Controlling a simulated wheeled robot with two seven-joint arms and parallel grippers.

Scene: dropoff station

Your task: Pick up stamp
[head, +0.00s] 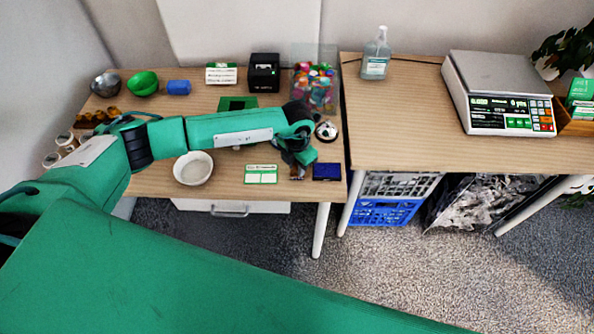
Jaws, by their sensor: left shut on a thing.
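My left arm reaches in from the left across the wooden table, and its gripper (297,164) points down near the table's front right corner. It is shut on a small brown thing, the stamp (297,174), of which only a small part shows below the fingers. A dark blue ink pad (327,172) lies just right of the gripper. A white and green card (261,174) lies just left of it. I cannot tell whether the stamp touches the table. My right gripper is not in view.
A bell (326,130) stands just behind the gripper, with a clear bin of colourful caps (315,88) behind it. A white bowl (193,168) stands left of the card. A second table (400,125) with a scale (503,95) stands to the right, across a narrow gap.

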